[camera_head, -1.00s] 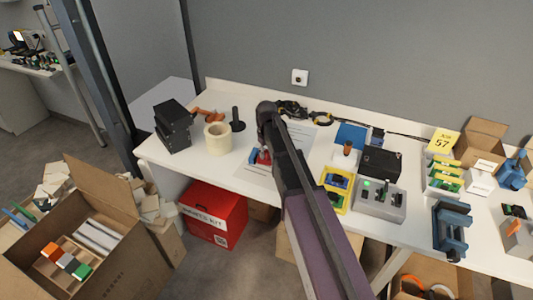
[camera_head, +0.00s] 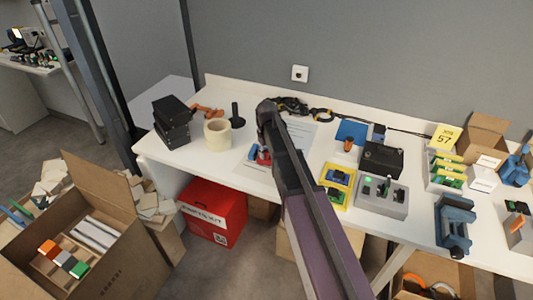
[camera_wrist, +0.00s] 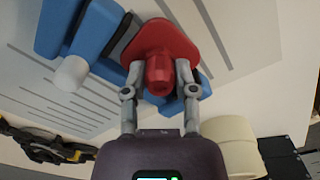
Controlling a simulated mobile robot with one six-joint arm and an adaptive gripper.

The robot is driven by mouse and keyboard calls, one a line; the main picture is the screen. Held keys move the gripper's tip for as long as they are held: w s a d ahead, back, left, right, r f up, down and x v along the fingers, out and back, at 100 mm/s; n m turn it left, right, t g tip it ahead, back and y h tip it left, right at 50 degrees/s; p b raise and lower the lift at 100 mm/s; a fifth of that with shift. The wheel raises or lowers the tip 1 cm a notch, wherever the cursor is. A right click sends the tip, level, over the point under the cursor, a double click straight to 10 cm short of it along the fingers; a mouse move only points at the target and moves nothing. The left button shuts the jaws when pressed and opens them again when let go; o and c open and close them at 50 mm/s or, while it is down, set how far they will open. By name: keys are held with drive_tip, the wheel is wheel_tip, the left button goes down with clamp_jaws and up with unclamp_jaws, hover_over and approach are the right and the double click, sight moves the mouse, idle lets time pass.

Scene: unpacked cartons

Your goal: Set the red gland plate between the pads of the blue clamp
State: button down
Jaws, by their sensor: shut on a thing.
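The red gland plate (camera_wrist: 170,45) is in my gripper (camera_wrist: 159,80) in the wrist view, with the two grey fingers shut on its round stub. The blue clamp (camera_wrist: 68,27) is right beside and behind the plate, with a dark pad near the plate's left edge and a white round part at its left. More blue shows behind the plate at the right. I cannot tell whether the plate is fully between the pads. In the head view, my arm hides most of this; a little of the blue clamp (camera_head: 252,152) and the red plate (camera_head: 264,161) shows.
A tape roll (camera_head: 217,134) and black boxes (camera_head: 171,122) stand left of the clamp. A yellow tray (camera_head: 337,186) and a grey box with buttons (camera_head: 383,196) stand to the right. Another blue fixture (camera_head: 455,224) is farther right. A red box (camera_head: 213,213) is below the table.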

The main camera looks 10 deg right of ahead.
drive_tip(key=shift+f+b, duration=0.4)
drive_tip(key=shift+f, duration=0.1)
drive_tip(key=shift+c, duration=1.6)
unclamp_jaws()
drive_tip(key=shift+r, duration=0.2)
drive_tip(key=shift+r+p, duration=4.4)
drive_tip(key=shift+p, duration=0.2)
